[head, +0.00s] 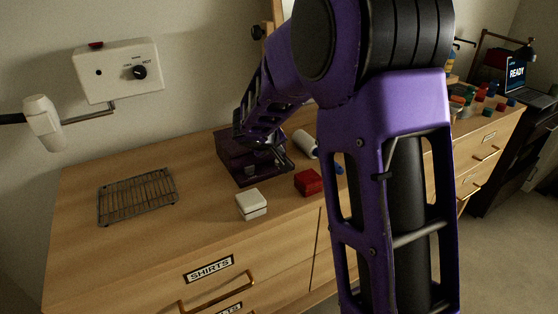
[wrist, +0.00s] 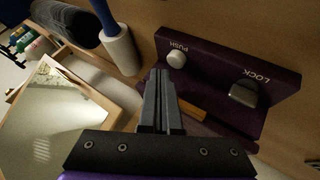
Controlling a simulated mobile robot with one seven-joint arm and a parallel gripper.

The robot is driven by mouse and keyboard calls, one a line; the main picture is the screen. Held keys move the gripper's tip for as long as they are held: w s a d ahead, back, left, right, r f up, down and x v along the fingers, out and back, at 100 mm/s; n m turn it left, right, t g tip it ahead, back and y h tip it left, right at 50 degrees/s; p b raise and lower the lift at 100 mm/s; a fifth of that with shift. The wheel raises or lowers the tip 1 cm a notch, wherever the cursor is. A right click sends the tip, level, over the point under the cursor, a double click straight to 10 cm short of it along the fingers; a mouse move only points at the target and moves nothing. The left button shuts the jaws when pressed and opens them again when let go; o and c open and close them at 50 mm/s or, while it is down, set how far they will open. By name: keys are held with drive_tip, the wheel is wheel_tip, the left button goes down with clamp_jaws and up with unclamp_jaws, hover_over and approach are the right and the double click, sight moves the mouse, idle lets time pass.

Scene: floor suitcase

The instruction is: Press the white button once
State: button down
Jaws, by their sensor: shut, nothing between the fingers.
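A dark purple box (head: 226,152) stands on the dresser top. In the wrist view the same box (wrist: 215,60) shows a round white button (wrist: 177,59) under the word PUSH and a grey knob (wrist: 243,93) under the word LOCK. My gripper (wrist: 158,73) is shut and empty. Its fingertips appear just left of and below the white button in that view; I cannot tell whether they touch the box. In the head view my gripper (head: 276,158) is over the box and hides much of its face.
A wire rack (head: 137,196), a white box (head: 252,204) and a red box (head: 309,182) lie on the dresser (head: 190,225). A white roller (head: 305,144) with a blue handle (wrist: 105,17) lies close beside the purple box. A white wall unit (head: 118,72) hangs above.

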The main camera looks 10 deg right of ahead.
drive_tip(key=shift+f, duration=0.4)
drive_tip(key=shift+f, duration=0.55)
idle(0.6)
drive_tip(key=shift+r, duration=0.15)
drive_tip(key=shift+r+p, duration=0.4)
drive_tip(key=shift+r, duration=0.4)
drive_tip(key=shift+r, duration=0.1)
drive_tip(key=shift+r+p, duration=1.5)
drive_tip(key=shift+r, duration=0.95)
